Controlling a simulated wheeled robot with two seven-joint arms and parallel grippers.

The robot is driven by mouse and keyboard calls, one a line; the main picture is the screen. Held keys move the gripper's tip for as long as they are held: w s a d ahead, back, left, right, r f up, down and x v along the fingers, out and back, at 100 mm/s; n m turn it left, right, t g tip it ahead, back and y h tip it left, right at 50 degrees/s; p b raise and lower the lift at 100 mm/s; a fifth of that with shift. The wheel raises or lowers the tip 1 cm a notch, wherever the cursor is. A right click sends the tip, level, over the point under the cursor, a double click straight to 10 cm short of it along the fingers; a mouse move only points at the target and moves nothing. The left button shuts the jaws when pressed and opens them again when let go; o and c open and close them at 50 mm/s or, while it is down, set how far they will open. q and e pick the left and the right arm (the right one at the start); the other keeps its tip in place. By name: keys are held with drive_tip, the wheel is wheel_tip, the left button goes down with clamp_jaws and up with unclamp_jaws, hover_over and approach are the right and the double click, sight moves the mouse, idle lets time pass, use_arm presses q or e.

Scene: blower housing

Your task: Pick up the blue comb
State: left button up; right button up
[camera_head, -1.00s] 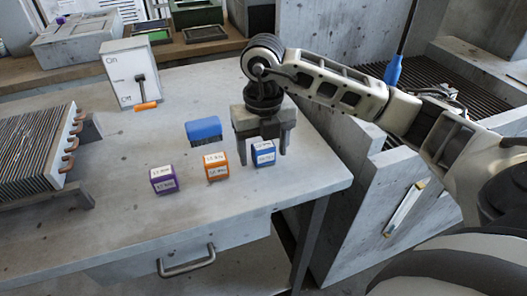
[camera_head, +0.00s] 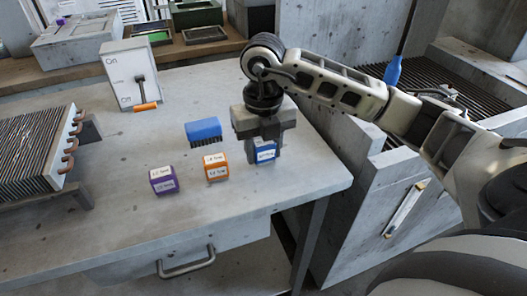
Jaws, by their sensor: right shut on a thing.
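My right gripper (camera_head: 265,153) points down over the front right part of the grey table. It is shut on a small blue block with a white label (camera_head: 265,151), one finger at each side. The block appears to be at table level; I cannot tell whether it touches the top. A wider blue piece with a row of dark teeth or bristles (camera_head: 204,130) lies to its left and behind, apart from the gripper. An orange labelled block (camera_head: 215,167) and a purple labelled block (camera_head: 163,180) stand to the left. My left gripper is not in view.
The grey table (camera_head: 120,225) has free room in front of the blocks. A finned coil with copper bends (camera_head: 35,150) lies at the left. A white On/Off switch box (camera_head: 131,75) stands behind. The table's right edge is close to my right gripper.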

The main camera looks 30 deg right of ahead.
drive_tip(key=s+a+r, duration=0.2)
drive_tip(key=a+r, duration=0.4)
drive_tip(key=s+a+r, duration=0.2)
drive_tip(key=a+r, duration=0.4)
drive_tip(key=a, duration=0.1)
drive_tip(key=shift+s+a+p, duration=0.15)
drive_tip(key=shift+s+p, duration=0.15)
drive_tip(key=shift+p, duration=0.05)
